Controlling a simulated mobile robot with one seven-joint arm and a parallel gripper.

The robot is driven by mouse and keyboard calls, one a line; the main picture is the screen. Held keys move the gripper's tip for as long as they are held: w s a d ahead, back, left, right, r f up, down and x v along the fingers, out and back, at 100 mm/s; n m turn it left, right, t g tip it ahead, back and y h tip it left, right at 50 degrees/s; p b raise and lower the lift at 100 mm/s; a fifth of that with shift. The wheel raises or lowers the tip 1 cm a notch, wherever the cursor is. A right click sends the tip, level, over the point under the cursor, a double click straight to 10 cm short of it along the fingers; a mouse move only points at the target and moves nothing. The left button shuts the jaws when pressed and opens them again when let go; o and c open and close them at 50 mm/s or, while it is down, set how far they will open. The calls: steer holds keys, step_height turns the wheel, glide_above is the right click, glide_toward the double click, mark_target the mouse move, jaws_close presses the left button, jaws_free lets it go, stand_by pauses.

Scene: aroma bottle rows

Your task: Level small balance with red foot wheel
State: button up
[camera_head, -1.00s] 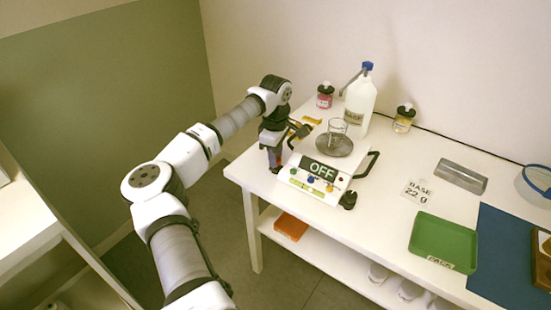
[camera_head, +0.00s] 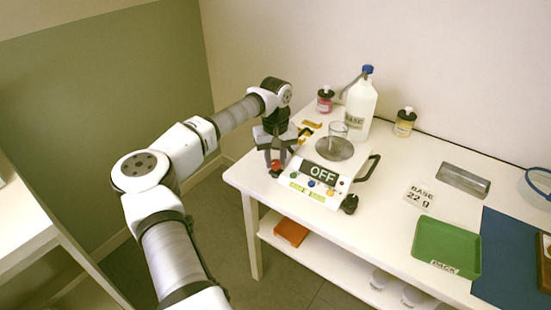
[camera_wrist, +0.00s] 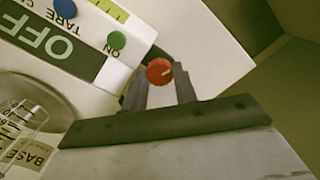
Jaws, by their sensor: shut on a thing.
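The small balance (camera_head: 331,188) stands at the left end of the white table, its display reading OFF. In the wrist view its front panel (camera_wrist: 128,43) shows coloured buttons. A yellow-green strip with marks (camera_head: 307,191) is on its front; I cannot read a level from it. The red foot wheel (camera_wrist: 158,71) is at the balance's front left corner, with a pale mark on top; it also shows in the head view (camera_head: 276,165). My gripper (camera_wrist: 161,78) points down there, its two fingers shut on the wheel from either side.
A glass beaker (camera_head: 338,130) stands on the balance's round pan. A black foot (camera_head: 349,204) and black handle (camera_head: 371,167) are on its right. Behind are a white bottle (camera_head: 361,102) and two small jars. A green tray (camera_head: 446,246) lies right. The table's front edge is close.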

mark_target(275, 162)
steer(key=shift+m, duration=1.1)
steer(key=o, duration=1)
steer(key=shift+r+b, duration=0.6)
steer(key=shift+r, duration=6.3)
